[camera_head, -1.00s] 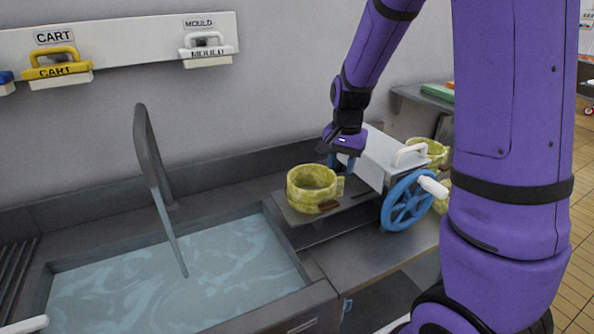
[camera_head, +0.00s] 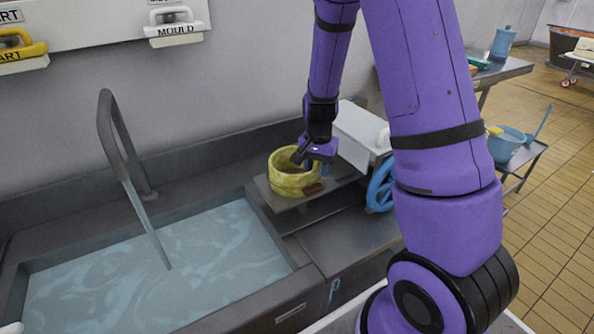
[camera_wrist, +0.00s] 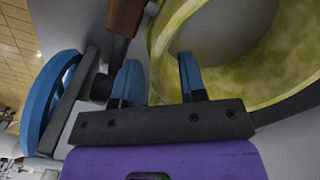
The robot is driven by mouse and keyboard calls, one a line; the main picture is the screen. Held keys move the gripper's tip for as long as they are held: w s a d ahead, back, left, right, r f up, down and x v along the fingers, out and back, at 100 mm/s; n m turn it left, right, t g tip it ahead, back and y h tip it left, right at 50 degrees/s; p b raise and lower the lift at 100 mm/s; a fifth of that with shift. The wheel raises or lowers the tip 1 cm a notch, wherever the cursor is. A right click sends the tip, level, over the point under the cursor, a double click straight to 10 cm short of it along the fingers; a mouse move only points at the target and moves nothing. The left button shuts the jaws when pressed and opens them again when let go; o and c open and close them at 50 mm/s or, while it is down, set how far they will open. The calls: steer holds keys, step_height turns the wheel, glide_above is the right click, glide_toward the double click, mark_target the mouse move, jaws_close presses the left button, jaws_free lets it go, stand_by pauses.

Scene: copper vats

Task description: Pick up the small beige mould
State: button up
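The mould (camera_head: 287,185) is a yellowish ring with a mottled wall. It stands upright on a grey metal plate (camera_head: 262,186) beside the sink. My gripper (camera_head: 308,163) is at the mould's right side, pointing down. In the wrist view my gripper (camera_wrist: 160,62) has its two blue fingers apart. The mould's wall (camera_wrist: 162,45) shows between and beyond the fingers, with the round inside to the right of the right finger. Whether either finger touches the wall, I cannot tell. A brown piece (camera_head: 313,189) sits at the mould's front right; it also shows in the wrist view (camera_wrist: 125,16).
A sink of water (camera_head: 160,265) with a tall tap (camera_head: 120,150) is at left. A white box-shaped machine (camera_head: 358,138) with a blue handwheel (camera_head: 380,187) stands close right of the mould. A cart with a blue bucket (camera_head: 506,146) is farther right. Open tiled floor lies at right.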

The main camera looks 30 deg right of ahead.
mark_target(317, 175)
steer(key=shift+f, duration=1.5)
jaws_close()
steer(key=shift+d+r, duration=0.1)
steer(key=shift+r, duration=0.05)
